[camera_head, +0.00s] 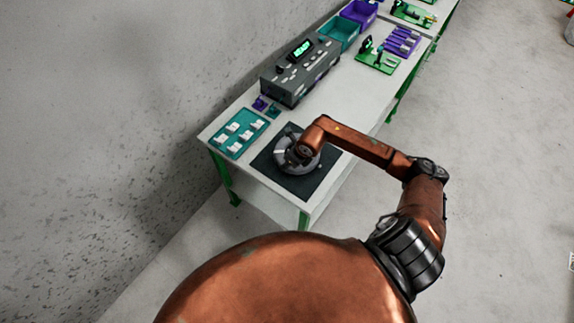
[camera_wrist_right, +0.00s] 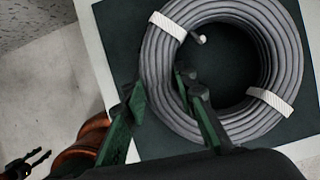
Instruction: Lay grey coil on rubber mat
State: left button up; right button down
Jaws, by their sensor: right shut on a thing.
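The grey coil (camera_wrist_right: 158,75), a ring of cable bound with white bands, is over the dark rubber mat (camera_wrist_right: 115,30). In the head view, the coil (camera_head: 283,152) shows partly behind my right wrist, over the mat (camera_head: 298,187) at the table's near end. I cannot tell whether it touches the mat. My right gripper (camera_wrist_right: 163,108) is shut on the coil's near-left side, with one finger outside the ring and one in its hole. My left gripper (camera_wrist_right: 40,158) shows small at the lower left of the right wrist view, its prongs apart and empty.
A teal tray of white pieces (camera_head: 239,134) lies left of the mat. A grey device with a green display (camera_head: 298,75) stands behind. Small purple and teal parts (camera_head: 261,104) sit between them. Bins (camera_head: 340,31) and green fixtures (camera_head: 376,60) are farther back.

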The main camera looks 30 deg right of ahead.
jog(key=shift+f, duration=0.6)
jog(key=c, duration=1.6)
grip_release()
jog(key=v, duration=1.2)
jog(key=shift+d, duration=0.1)
